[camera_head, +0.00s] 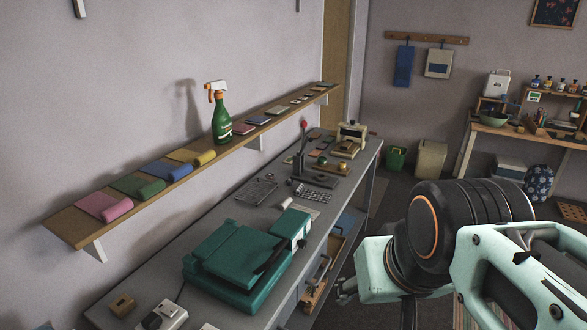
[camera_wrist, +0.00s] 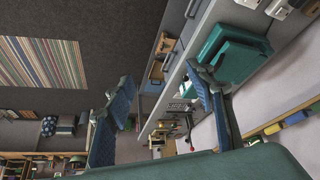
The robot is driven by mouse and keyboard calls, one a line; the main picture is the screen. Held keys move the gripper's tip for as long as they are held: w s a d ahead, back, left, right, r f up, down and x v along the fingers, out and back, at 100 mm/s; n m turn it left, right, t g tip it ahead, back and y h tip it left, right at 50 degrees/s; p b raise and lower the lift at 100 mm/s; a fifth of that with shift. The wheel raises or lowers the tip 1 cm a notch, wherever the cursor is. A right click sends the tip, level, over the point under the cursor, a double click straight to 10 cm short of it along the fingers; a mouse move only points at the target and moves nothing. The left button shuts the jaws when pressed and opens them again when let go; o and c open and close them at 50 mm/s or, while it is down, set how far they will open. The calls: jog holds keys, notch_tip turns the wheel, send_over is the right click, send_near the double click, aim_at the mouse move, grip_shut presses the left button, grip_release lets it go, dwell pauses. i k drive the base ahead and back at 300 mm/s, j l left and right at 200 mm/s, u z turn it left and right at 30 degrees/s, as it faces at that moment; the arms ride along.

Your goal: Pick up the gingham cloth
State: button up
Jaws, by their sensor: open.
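Several folded cloths lie in a row on the wooden wall shelf: a pink cloth (camera_head: 104,206), a green cloth (camera_head: 138,186), a blue cloth (camera_head: 168,170) and a yellow cloth (camera_head: 192,156). No check pattern can be made out on any of them, so I cannot tell which is the gingham cloth. My gripper (camera_head: 346,290) is low beside the workbench's right edge, well away from the shelf. In the wrist view my gripper (camera_wrist: 158,77) has its two fingers wide apart with nothing between them.
A green spray bottle (camera_head: 221,118) stands on the shelf (camera_head: 67,226) beyond the yellow cloth. A teal machine (camera_head: 238,262) and small tools crowd the grey workbench (camera_head: 213,220). A striped rug (camera_wrist: 45,62) lies on open floor. A side table (camera_head: 520,136) stands at the far right.

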aim_at(300, 192)
jog(key=i+l+u, duration=0.15)
jog(key=i+l, duration=0.4)
jog(key=i+l+u, duration=0.15)
jog(key=i+l, duration=0.35)
jog(key=l, duration=0.25)
